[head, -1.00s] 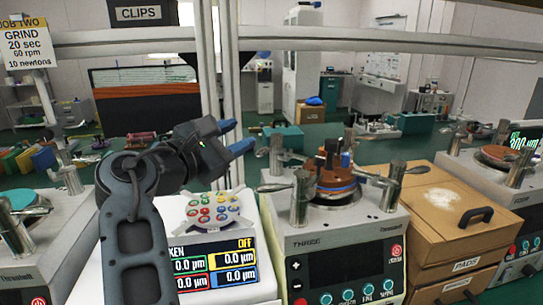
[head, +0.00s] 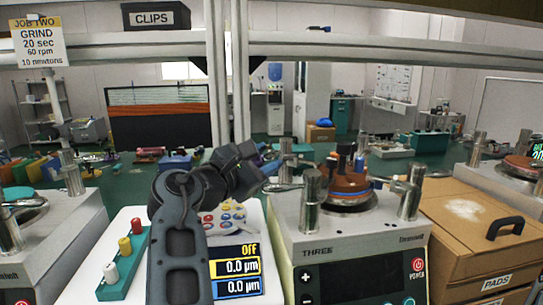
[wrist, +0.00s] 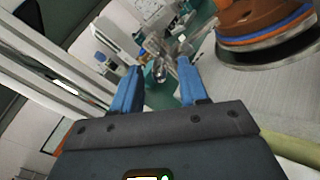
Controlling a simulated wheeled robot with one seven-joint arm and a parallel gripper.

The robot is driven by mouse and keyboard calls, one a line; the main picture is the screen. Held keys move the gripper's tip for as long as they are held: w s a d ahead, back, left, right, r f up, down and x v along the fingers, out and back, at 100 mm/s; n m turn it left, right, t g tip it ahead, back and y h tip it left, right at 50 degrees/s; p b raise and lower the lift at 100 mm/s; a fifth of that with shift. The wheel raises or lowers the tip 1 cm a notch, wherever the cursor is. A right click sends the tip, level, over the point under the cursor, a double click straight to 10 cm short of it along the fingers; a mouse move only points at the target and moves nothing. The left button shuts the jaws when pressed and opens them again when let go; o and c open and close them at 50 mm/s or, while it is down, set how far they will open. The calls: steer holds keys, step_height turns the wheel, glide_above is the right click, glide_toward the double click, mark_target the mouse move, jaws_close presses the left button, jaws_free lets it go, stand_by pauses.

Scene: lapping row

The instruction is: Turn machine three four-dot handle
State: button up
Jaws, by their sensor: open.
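Machine three (head: 318,250) is a grey box marked THREE, with a dark front panel. An orange-brown disc (head: 347,182) sits on its top among metal posts. A metal lever handle (head: 281,187) sticks out at its left; another post with a handle (head: 411,190) stands at its right. I cannot make out dots on any handle. My gripper (head: 268,168) is just left of the machine, near the left-hand handles. In the wrist view my gripper (wrist: 160,92) shows two blue fingers apart, with a shiny metal knob (wrist: 160,72) seen between them, not gripped.
A white unit with a µm display (head: 236,267) and coloured buttons stands left of machine three, partly behind my arm. A teal rack (head: 122,270) holds white, yellow and red pieces. A rail crosses above.

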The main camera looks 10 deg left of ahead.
mark_target(280, 151)
steer(key=shift+x, duration=1.35)
steer(key=shift+c, duration=0.2)
jaws_close()
